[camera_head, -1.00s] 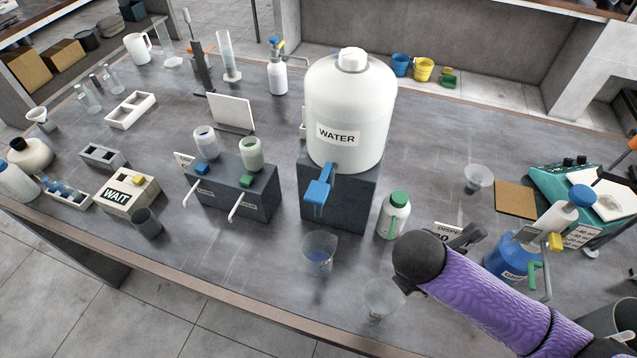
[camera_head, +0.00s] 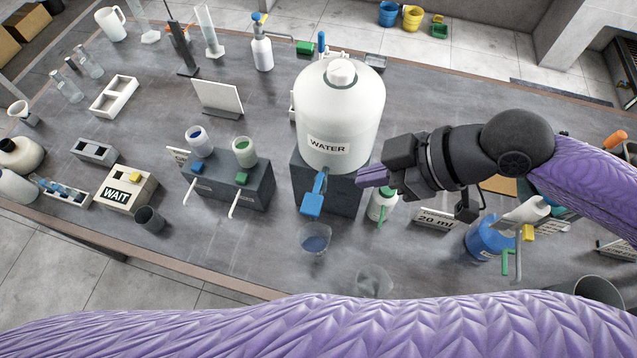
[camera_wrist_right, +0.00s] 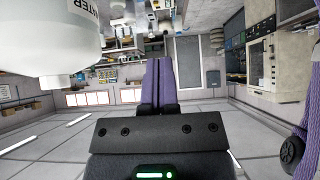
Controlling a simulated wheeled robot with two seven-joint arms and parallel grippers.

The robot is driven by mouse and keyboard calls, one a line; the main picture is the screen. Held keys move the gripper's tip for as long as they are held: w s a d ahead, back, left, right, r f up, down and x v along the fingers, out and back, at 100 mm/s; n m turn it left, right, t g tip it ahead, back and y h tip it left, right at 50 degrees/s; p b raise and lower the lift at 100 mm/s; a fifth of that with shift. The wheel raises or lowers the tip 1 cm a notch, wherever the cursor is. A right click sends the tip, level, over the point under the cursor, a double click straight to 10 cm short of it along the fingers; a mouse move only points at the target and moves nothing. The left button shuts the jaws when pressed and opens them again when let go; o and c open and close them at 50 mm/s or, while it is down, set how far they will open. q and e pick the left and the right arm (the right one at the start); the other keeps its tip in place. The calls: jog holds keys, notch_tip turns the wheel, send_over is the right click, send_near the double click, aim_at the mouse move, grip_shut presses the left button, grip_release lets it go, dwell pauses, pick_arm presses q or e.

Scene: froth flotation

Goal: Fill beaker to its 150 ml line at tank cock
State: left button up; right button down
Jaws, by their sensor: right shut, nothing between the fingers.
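The white water tank (camera_head: 340,110) stands on a dark block (camera_head: 342,196), with its blue cock (camera_head: 312,204) at the front. A clear beaker (camera_head: 315,238) stands upright on the bench below the cock, with bluish liquid in it. I cannot read its lines or tell whether water is running. My right gripper (camera_head: 366,178) is shut and empty, right of the cock and apart from it, in front of the tank's lower right side. In the right wrist view its fingers (camera_wrist_right: 158,82) are together, and the tank (camera_wrist_right: 45,38) shows at upper left. My left gripper is not in view.
Another clear beaker (camera_head: 373,281) stands nearer the front edge. A blue bottle (camera_head: 488,237) and a 20 ml sign (camera_head: 435,219) are to the right. A dark dispenser block (camera_head: 228,186) stands left of the tank.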

jog(key=p, duration=0.1)
send_over(305, 202)
jog(key=d, duration=0.2)
jog(key=f, duration=0.5)
jog(key=s+f, duration=0.1)
jog(key=f, duration=0.1)
jog(key=shift+f, duration=0.2)
notch_tip(305, 202, down, 3)
jog(key=shift+d+r, duration=0.1)
jog(key=shift+d, duration=0.05)
jog(key=shift+f, duration=0.55)
jog(key=shift+w, duration=0.1)
